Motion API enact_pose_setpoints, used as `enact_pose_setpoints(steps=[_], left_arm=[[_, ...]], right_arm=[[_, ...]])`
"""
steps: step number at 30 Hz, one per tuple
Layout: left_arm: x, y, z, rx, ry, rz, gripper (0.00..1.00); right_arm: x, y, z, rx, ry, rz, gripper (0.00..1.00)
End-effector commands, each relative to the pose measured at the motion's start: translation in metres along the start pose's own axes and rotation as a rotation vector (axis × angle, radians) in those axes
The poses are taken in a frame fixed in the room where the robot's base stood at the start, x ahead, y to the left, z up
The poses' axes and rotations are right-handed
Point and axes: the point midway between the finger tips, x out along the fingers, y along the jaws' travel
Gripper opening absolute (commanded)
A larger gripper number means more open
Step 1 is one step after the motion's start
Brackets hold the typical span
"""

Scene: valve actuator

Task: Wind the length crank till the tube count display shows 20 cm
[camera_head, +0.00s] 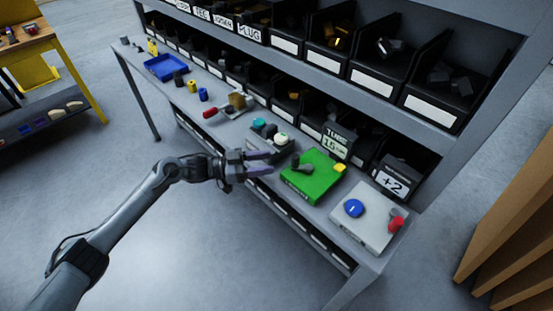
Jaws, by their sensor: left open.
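A green box (313,178) sits on the grey bench, with a dark crank (301,165) on its top left part and a yellow piece (340,168) at its right corner. The tube count display (337,141) stands behind it; its small text seems to read 15 cm. My left gripper (268,163) is open and empty, left of the green box. Its fingers point right toward the crank, with a gap between them and the crank. My right gripper is not in view.
A pale panel (369,219) with a blue knob (354,208) and a red piece (396,224) lies right of the green box, with a +2 sign (391,183) behind. Small round items (270,134) sit near my gripper. Bins line the bench's back.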

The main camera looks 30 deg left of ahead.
Motion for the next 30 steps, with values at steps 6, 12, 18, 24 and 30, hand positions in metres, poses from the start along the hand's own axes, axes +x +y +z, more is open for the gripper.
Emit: enact_pose_setpoints(steps=[6, 12, 18, 24, 30], left_arm=[[-0.012, 0.0, 0.0, 0.0, 0.0, 0.0, 0.5], [-0.013, 0.0, 0.0, 0.0, 0.001, 0.0, 0.5], [-0.013, 0.0, 0.0, 0.02, -0.001, -0.001, 0.29], [-0.009, -0.034, -0.021, 0.296, 0.026, -0.151, 0.0], [0.028, -0.029, -0.063, 0.505, 0.154, -0.49, 0.0]], right_arm=[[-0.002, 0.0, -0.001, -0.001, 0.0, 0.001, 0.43], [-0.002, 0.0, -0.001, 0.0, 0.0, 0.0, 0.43], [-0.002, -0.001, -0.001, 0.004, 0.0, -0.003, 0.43], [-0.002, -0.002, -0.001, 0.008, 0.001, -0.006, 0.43], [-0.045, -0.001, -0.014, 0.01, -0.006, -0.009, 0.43]])
